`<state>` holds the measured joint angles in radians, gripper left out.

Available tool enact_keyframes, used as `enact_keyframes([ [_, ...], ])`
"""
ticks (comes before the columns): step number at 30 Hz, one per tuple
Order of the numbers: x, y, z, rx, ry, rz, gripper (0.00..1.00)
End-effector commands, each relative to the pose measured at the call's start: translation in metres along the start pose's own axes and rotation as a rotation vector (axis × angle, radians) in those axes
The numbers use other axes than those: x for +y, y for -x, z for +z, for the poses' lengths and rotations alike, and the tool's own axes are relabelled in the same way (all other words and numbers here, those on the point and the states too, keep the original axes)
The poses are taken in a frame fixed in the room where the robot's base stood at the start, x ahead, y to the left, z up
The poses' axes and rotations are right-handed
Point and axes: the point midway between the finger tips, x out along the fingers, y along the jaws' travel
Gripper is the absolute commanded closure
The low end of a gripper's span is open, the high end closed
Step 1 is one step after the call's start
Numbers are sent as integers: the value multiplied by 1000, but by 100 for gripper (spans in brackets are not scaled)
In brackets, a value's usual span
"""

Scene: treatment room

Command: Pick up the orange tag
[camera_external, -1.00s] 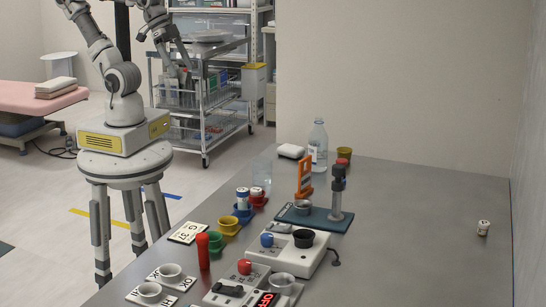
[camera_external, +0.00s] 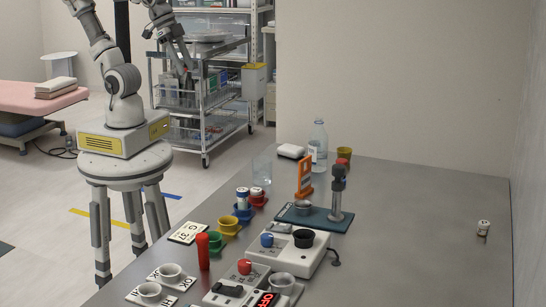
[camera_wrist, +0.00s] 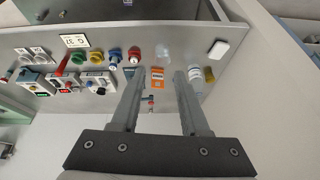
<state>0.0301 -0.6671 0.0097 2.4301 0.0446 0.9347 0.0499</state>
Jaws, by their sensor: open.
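The orange tag (camera_external: 304,178) stands upright on the grey table, just behind a teal base (camera_external: 322,222). It has pale markings. In the wrist view the orange tag (camera_wrist: 157,74) shows between my two fingertips in the picture, but well beyond them. My gripper (camera_wrist: 158,82) is open and empty. In the external view my gripper (camera_external: 187,62) hangs in the air at the upper left, far from the tag and in front of the wire cart.
A grey post (camera_external: 338,188) rises right of the tag. A clear bottle (camera_external: 318,146), a glass (camera_external: 261,171) and several coloured cups stand nearby. White devices (camera_external: 290,258) sit in front.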

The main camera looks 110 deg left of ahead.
Motion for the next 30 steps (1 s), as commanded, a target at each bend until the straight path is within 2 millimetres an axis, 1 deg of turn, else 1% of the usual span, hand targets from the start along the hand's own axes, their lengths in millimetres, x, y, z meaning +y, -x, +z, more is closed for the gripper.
enact_keyframes([
  [1,-1,-8,-7,-30,-51,-7,55],
  [8,-11,-38,-52,-176,-329,-66,55],
  [14,-15,-74,-93,-309,-569,-126,55],
  [19,-13,-112,-127,-427,-770,-183,55],
  [23,-7,-143,-151,-521,-920,-231,55],
  [26,0,-170,-168,-595,-1033,-272,55],
  [30,15,-208,-189,-703,-1188,-334,55],
])
